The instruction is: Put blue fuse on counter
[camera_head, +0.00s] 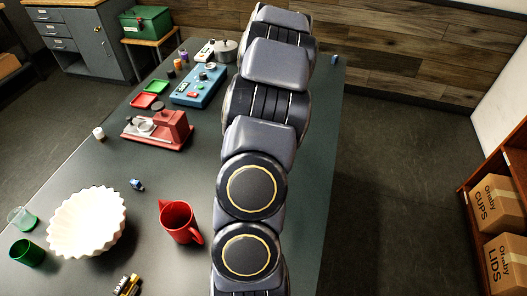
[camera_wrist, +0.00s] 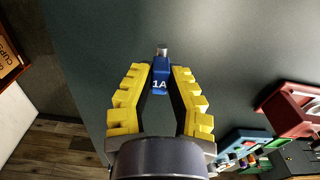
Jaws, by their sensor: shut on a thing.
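In the wrist view a blue fuse (camera_wrist: 160,76) marked "1A", with a metal end cap, sits between the tips of the yellow fingers of my gripper (camera_wrist: 160,82). My gripper is shut on it. The grey counter (camera_wrist: 220,45) lies beyond the fuse; I cannot tell whether the fuse touches it. In the head view my arm hides the gripper and the held fuse. The counter (camera_head: 175,170) spreads left of my arm in that view. A small blue piece with a pale end (camera_head: 137,184) lies on it, apart from my arm.
On the counter stand a red machine (camera_head: 160,130), a blue device (camera_head: 198,85), a red jug (camera_head: 179,222), a white fluted bowl (camera_head: 88,222) and a green cup (camera_head: 27,252). A small blue object (camera_head: 334,59) is at the far right edge. Boxes (camera_head: 495,203) stand on a shelf at right.

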